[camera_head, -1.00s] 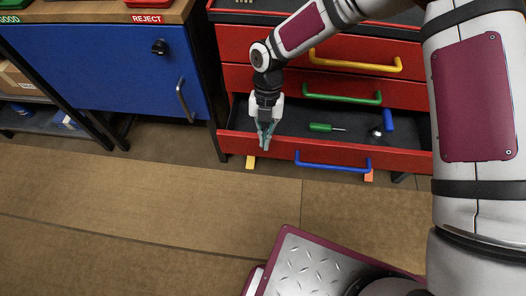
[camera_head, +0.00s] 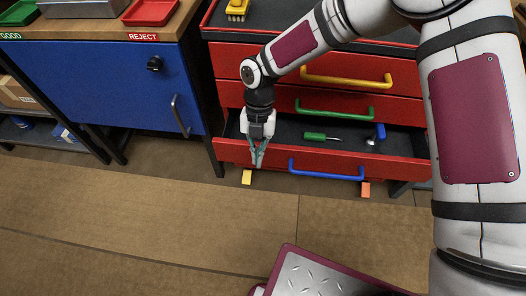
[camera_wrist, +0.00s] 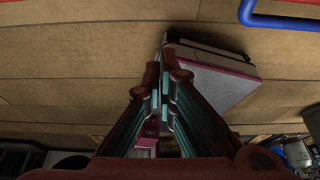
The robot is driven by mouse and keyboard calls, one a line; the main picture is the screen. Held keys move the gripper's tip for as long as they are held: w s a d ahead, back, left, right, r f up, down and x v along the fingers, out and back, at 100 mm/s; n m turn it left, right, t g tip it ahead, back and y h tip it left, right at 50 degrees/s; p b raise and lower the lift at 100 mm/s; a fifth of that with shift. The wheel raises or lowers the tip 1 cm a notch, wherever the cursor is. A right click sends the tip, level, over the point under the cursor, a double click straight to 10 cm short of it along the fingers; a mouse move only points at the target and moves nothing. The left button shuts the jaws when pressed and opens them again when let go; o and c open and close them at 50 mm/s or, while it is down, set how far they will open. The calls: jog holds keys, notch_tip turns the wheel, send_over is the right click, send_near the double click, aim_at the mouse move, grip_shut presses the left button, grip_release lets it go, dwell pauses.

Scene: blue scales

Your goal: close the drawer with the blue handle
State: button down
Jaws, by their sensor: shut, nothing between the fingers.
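The drawer with the blue handle (camera_head: 325,171) is the lowest of the red cabinet and stands pulled out. Its red front panel (camera_head: 395,172) faces my base. A green screwdriver (camera_head: 315,136) and a blue-handled tool (camera_head: 379,133) lie inside it. My gripper (camera_head: 258,164) is shut and empty, pointing down at the left part of the drawer front, left of the handle. I cannot tell whether it touches the panel. In the wrist view my gripper (camera_wrist: 163,95) is over the floor, with the blue handle (camera_wrist: 280,20) at the top right.
Drawers with a yellow handle (camera_head: 345,80) and a green handle (camera_head: 334,112) above are shut. A blue cabinet (camera_head: 105,80) stands left. Yellow (camera_head: 247,177) and orange (camera_head: 365,189) blocks lie on the floor by the drawer.

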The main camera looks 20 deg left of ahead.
jog(key=p+v, duration=0.1)
jog(key=v, duration=0.8)
jog(key=shift+w+a+f, duration=0.1)
jog(key=shift+w, duration=0.05)
